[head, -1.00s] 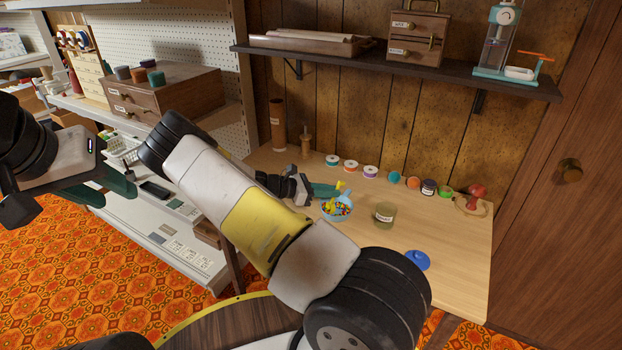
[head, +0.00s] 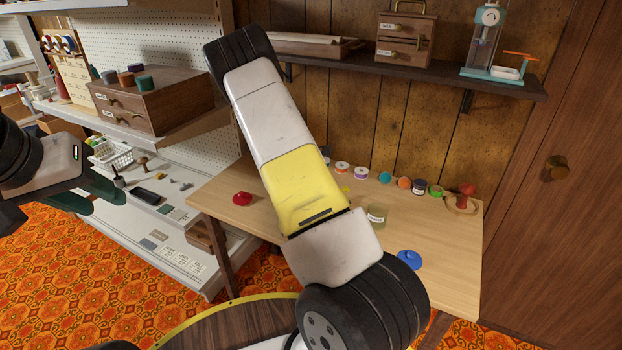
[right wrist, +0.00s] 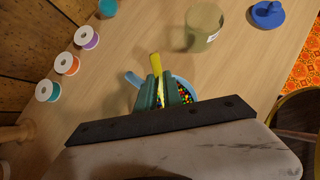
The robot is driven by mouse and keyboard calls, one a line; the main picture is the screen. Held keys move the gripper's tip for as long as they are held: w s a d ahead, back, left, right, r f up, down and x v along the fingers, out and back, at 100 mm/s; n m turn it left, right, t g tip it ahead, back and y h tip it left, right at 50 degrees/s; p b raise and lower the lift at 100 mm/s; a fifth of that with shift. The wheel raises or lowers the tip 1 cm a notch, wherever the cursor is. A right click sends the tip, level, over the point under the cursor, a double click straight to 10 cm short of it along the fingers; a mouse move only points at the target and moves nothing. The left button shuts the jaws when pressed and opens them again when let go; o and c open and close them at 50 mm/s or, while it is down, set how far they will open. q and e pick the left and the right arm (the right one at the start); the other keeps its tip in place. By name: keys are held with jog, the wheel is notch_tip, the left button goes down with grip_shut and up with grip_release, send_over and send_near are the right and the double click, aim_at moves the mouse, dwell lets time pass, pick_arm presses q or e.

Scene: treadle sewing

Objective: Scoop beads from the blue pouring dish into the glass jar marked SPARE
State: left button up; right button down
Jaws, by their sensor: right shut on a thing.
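The blue pouring dish (right wrist: 183,84) holds many coloured beads and stands on the table in the right wrist view. My right gripper (right wrist: 166,90) is over the dish, its green fingers shut on a yellow scoop (right wrist: 155,64). The fingers hide the scoop's lower part, so I cannot tell whether it holds beads. The greenish glass jar (right wrist: 204,24) stands open beside the dish, with a white label; it also shows in the head view (head: 377,214). In the head view my right arm hides the gripper and dish. My left gripper (head: 92,197) is open and empty at the left, away from the table.
A blue knobbed lid (head: 409,259) lies near the jar. A red knobbed object (head: 242,198) is on the table's left. Several thread spools (head: 361,172) and a red mushroom-shaped item (head: 466,194) line the back. A shelf (head: 440,75) hangs above.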

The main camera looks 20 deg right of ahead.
aim_at(348, 188)
jog(key=d+y, duration=0.1)
jog(key=y, duration=0.1)
jog(key=d+y, duration=0.1)
jog(key=y, duration=0.1)
jog(key=shift+s+d+f+y, duration=0.15)
jog(key=shift+d+f+y, duration=0.15)
jog(key=shift+d+f, duration=0.1)
jog(key=shift+d+r+y, duration=0.15)
jog(key=shift+d+y, duration=0.35)
jog(key=shift+y, duration=0.4)
jog(key=shift+d+r+t+y, duration=0.15)
jog(key=shift+d+t+y, duration=0.2)
jog(key=shift+y, duration=0.35)
jog(key=shift+r, duration=0.35)
jog(key=shift+d+r, duration=0.15)
jog(key=shift+r, duration=0.25)
jog(key=shift+s+r, duration=0.1)
jog(key=shift+s, duration=0.05)
